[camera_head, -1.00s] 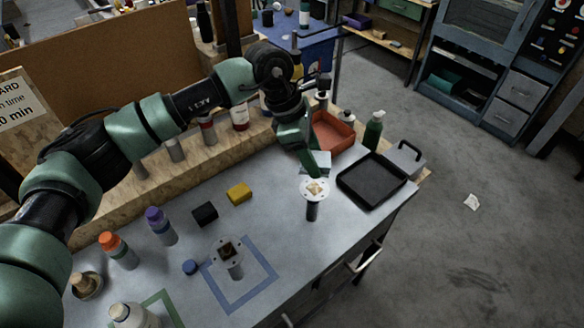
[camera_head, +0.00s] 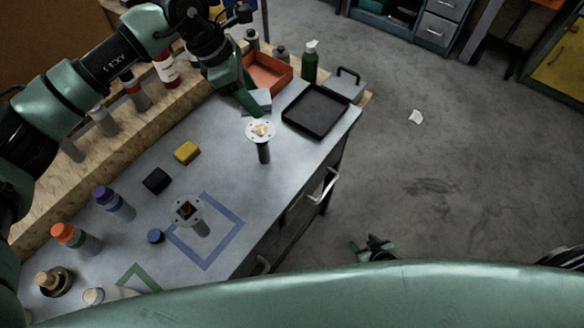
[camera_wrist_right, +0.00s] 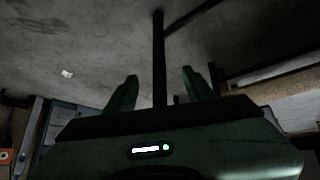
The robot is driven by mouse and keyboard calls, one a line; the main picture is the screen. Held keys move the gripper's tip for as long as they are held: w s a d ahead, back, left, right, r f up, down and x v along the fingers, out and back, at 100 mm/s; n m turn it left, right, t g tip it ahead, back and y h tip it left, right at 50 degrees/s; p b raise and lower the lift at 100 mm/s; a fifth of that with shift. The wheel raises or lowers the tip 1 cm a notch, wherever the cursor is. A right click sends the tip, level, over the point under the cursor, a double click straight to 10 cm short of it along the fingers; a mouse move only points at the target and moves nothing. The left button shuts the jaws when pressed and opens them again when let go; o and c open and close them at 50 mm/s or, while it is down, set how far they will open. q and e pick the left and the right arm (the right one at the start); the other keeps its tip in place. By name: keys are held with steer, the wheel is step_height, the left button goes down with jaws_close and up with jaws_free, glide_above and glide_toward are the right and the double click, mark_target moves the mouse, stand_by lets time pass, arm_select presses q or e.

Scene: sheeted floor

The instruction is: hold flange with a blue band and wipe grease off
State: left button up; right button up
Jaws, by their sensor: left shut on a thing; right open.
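A flange with a pale round plate, yellowish grease on top and a dark stem (camera_head: 263,153) is upright at the right end of the bench. My left gripper (camera_head: 256,112) reaches down to the back rim of this flange and appears shut on it. A second flange (camera_head: 187,210) with dark brown grease stands inside a blue taped square. No blue band is clear on either flange. My right gripper (camera_head: 374,248) is open and empty over the floor, beyond the bench's front; its spread fingers (camera_wrist_right: 160,92) show in the wrist view.
A black tray (camera_head: 335,121), an orange bin (camera_head: 283,75) and a green pump bottle (camera_head: 310,63) stand at the right end. Yellow (camera_head: 187,152) and black blocks (camera_head: 156,180), a blue cap (camera_head: 155,236) and several bottles lie leftward. My right arm crosses the bottom.

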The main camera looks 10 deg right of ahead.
steer(key=w+r+t+y, duration=0.2)
steer(key=w+r+t, duration=0.4)
steer(key=w+r, duration=1.25)
steer(key=a+r+n+t+y, duration=0.2)
steer(key=a+r, duration=0.3)
steer(key=r, duration=0.5)
steer(key=n+y, duration=0.2)
steer(key=y, duration=0.3)
glide_toward(266, 147)
steer(key=shift+w+d+r+g, duration=0.15)
steer(key=shift+d+g, duration=0.25)
steer(key=shift+a+r, duration=0.1)
steer(key=shift+a, duration=0.15)
steer(key=x, duration=1.1)
steer(key=shift+w+a+r, duration=0.1)
steer(key=shift+w+a, duration=0.2)
steer(key=shift+a, duration=0.05)
jaws_close()
